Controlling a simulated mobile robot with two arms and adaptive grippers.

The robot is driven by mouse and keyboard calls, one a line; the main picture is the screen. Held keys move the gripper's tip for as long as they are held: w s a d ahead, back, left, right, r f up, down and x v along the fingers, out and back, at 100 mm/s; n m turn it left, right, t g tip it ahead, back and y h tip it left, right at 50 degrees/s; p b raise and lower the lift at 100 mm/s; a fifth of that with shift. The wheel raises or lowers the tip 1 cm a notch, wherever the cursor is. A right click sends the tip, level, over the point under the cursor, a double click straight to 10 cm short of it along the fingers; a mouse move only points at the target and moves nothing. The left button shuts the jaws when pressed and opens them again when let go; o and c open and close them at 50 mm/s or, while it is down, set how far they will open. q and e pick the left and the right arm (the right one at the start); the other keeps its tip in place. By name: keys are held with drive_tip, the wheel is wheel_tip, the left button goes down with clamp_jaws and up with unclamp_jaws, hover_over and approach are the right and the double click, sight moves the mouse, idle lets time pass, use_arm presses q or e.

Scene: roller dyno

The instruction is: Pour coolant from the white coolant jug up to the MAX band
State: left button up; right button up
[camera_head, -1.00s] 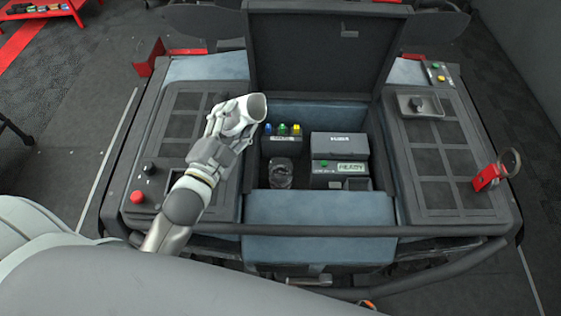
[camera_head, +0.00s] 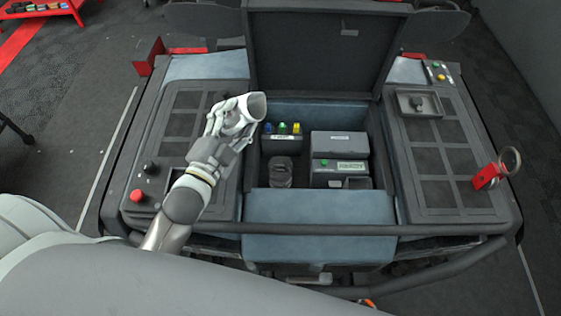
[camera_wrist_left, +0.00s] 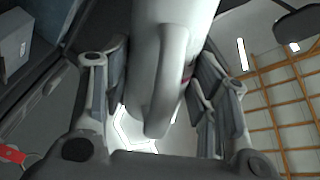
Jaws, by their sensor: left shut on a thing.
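The white coolant jug (camera_head: 254,106) is in my left gripper (camera_head: 234,118), above the left side of the machine's open bay. The jug is tilted, with its wide open end toward the right. In the left wrist view the jug's white handle (camera_wrist_left: 168,85) is between the fingers of my left gripper (camera_wrist_left: 165,90). No coolant stream can be made out. A dark, round-topped reservoir-like part (camera_head: 281,172) sits low in the bay, right of and below the jug. A MAX band cannot be made out. My right gripper is not in view.
The bay holds a grey box (camera_head: 340,145), a unit with a display (camera_head: 340,170), and blue, green and yellow caps (camera_head: 282,128). The raised lid (camera_head: 320,50) stands behind. A red button (camera_head: 137,196) is on the left panel; a red clamp with a ring (camera_head: 490,176) on the right.

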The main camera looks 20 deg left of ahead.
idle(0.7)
use_arm(q)
drive_tip(key=shift+d+f+n, duration=0.15)
drive_tip(key=shift+f+n, duration=0.3)
drive_tip(key=shift+n, duration=0.45)
drive_tip(key=r+n+p, duration=0.1)
drive_tip(key=p, duration=0.1)
drive_tip(key=r+n+p, duration=0.1)
drive_tip(key=n+p, duration=0.1)
drive_tip(key=shift+a+n, duration=0.3)
drive_tip(key=shift+a, duration=0.05)
drive_tip(key=shift+a+f+n, duration=0.3)
drive_tip(key=shift+f+n, duration=0.3)
drive_tip(key=shift+n, duration=0.1)
drive_tip(key=shift+a+r+n+p, duration=0.15)
drive_tip(key=shift+r+n+p, duration=0.3)
drive_tip(key=shift+p, duration=0.3)
drive_tip(key=shift+a+r+n+p, duration=0.25)
drive_tip(key=shift+r+n+p, duration=0.1)
drive_tip(key=shift+n+p, duration=0.3)
drive_tip(key=shift+f+n, duration=0.25)
drive_tip(key=shift+n, duration=0.15)
drive_tip(key=shift+a+f+n, duration=0.15)
drive_tip(key=shift+a+n, duration=0.05)
drive_tip(key=shift+n, duration=0.4)
